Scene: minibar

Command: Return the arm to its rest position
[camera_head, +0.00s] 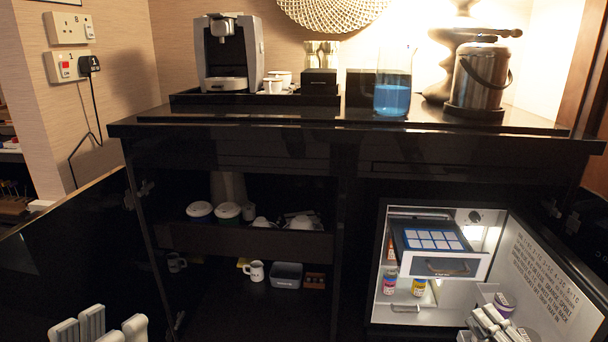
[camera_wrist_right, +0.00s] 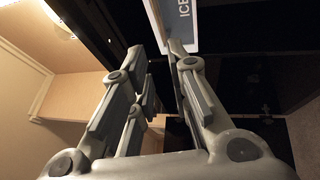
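My right gripper (camera_head: 492,325) is at the lower right of the head view, in front of the open lit fridge. In the right wrist view its fingers (camera_wrist_right: 160,85) stand apart with nothing between them. The ice drawer, with a blue ice tray (camera_head: 434,239) in it, lies beyond the fingertips; its "ICE" label (camera_wrist_right: 183,14) shows at the top of the wrist view. My left gripper (camera_head: 100,325) is at the lower left of the head view, in front of the cabinet, its grey fingers apart and empty. The lower parts of both grippers are cut off in the head view.
The fridge door (camera_head: 545,285) stands open at the right, close to my right gripper. A dark open door (camera_head: 60,250) is at the left. The counter holds a coffee machine (camera_head: 229,55), a blue-filled glass jug (camera_head: 393,92) and an ice bucket (camera_head: 478,80). Cups stand on the cabinet shelves.

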